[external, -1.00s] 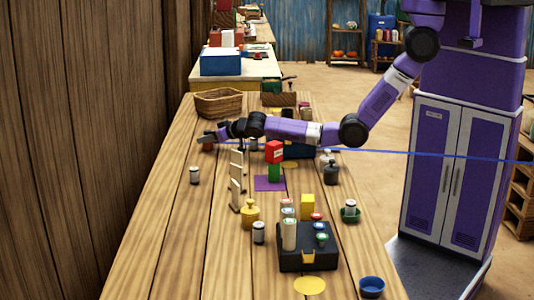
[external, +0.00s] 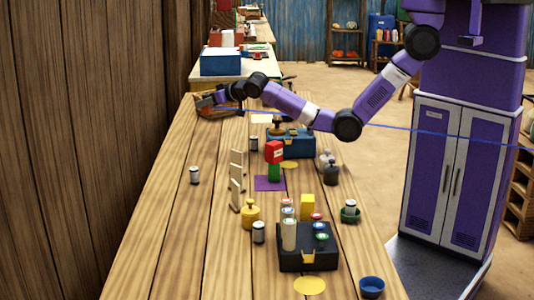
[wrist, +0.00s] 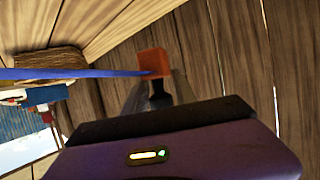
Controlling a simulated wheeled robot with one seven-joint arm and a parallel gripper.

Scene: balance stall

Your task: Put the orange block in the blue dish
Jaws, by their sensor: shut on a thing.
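The orange block (wrist: 153,62) shows in the wrist view between the fingertips of my gripper (wrist: 157,82), which is shut on it. In the external view my gripper (external: 204,99) is at the far left end of the table, raised in front of the wicker basket (external: 228,111) and hiding part of it. The block is too small to make out clearly there.
A blue ribbon (external: 430,132) crosses the view. The table's left strip is mostly clear.

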